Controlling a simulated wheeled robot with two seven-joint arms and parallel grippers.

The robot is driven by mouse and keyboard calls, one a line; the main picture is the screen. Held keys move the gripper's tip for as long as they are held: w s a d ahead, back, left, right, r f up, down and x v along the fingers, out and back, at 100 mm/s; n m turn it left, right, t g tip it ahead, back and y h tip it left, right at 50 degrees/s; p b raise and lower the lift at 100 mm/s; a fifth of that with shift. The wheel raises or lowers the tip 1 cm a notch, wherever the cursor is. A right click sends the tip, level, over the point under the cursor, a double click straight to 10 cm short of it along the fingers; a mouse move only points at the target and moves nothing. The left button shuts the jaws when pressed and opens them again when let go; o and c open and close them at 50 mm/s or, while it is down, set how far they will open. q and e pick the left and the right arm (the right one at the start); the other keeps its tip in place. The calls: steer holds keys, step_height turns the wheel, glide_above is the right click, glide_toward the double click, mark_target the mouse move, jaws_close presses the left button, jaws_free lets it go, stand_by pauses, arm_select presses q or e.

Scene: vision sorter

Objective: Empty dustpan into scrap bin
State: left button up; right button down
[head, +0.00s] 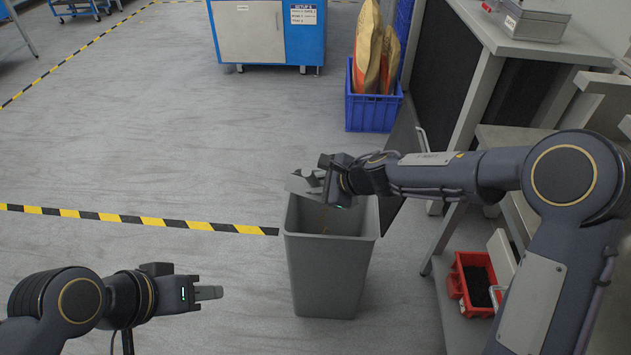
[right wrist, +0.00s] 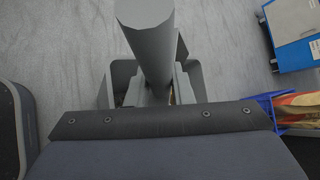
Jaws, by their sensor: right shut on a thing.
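The grey scrap bin (head: 335,285) stands upright on the floor in the middle of the head view. My right gripper (head: 318,180) is above its back rim, shut on the grey dustpan (head: 299,185), which is partly hidden by the gripper. In the right wrist view the dustpan's thick round handle (right wrist: 147,40) runs between the fingers.
A blue crate (head: 372,112) with bags stands behind the bin. A blue cabinet (head: 267,32) is at the back. A workbench (head: 478,100) and a red box (head: 473,284) on a low shelf are on the right. Floor left of the bin is clear, crossed by striped tape (head: 140,219).

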steer(key=w+d+r+n+t+b, duration=0.1)
steer(key=w+r+n+t+b, duration=0.2)
steer(key=b, duration=1.2)
step_height(320, 180, up, 2)
steer(key=n+t, duration=0.1)
steer(key=t, duration=0.2)
steer(key=shift+w+h, duration=0.35)
steer(key=shift+h, duration=0.05)
stand_by(1.0)
steer(key=shift+d, duration=0.1)
